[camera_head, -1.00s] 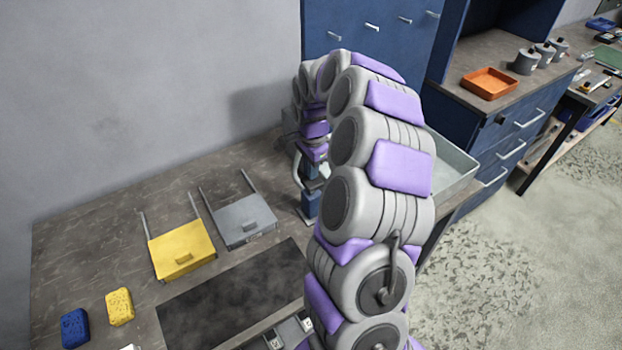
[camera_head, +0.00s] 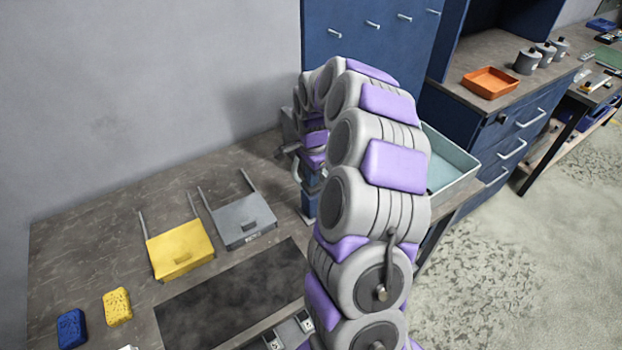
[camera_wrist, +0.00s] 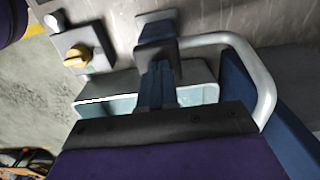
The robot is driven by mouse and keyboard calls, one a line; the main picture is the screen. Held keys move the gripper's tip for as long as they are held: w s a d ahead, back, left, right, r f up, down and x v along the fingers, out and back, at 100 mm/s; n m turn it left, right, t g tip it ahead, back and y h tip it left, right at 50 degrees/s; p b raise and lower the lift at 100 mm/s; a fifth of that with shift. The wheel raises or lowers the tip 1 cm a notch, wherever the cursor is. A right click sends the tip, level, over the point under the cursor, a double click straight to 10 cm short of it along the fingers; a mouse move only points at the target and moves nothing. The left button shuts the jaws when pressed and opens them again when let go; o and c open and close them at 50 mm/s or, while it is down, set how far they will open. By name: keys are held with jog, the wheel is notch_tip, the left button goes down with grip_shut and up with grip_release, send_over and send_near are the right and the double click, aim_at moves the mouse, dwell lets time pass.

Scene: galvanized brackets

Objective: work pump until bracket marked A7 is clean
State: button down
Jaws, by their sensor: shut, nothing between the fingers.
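The pump, with a blue post (camera_head: 310,203) and pale curved pipe (camera_wrist: 262,85), stands at the back of the bench, partly behind my arm. In the wrist view, my gripper (camera_wrist: 158,62) is shut and empty, with the pipe to its right. I cannot tell whether it touches the pump. A grey tub (camera_head: 462,187) with a pale teal inside is right of my arm; its rim also shows in the wrist view (camera_wrist: 205,75). Grey metal pieces (camera_head: 290,333) with small marked labels lie at the bench's front edge, partly hidden by my arm. No A7 mark is readable.
A yellow panel (camera_head: 180,250) and grey panel (camera_head: 244,221) lie on the bench (camera_head: 100,225), beside a dark mat (camera_head: 230,295). Blue (camera_head: 72,328) and yellow (camera_head: 117,306) sponges are at left. A yellow knob (camera_wrist: 77,55) shows in the wrist view.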

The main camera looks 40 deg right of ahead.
jog(key=shift+f, duration=0.45)
jog(key=shift+r, duration=0.2)
jog(key=shift+r+p, duration=0.55)
jog(key=shift+r, duration=1.4)
jog(key=shift+f, duration=0.1)
jog(key=shift+f+b, duration=0.65)
jog(key=shift+f, duration=1.4)
jog(key=shift+r, duration=0.15)
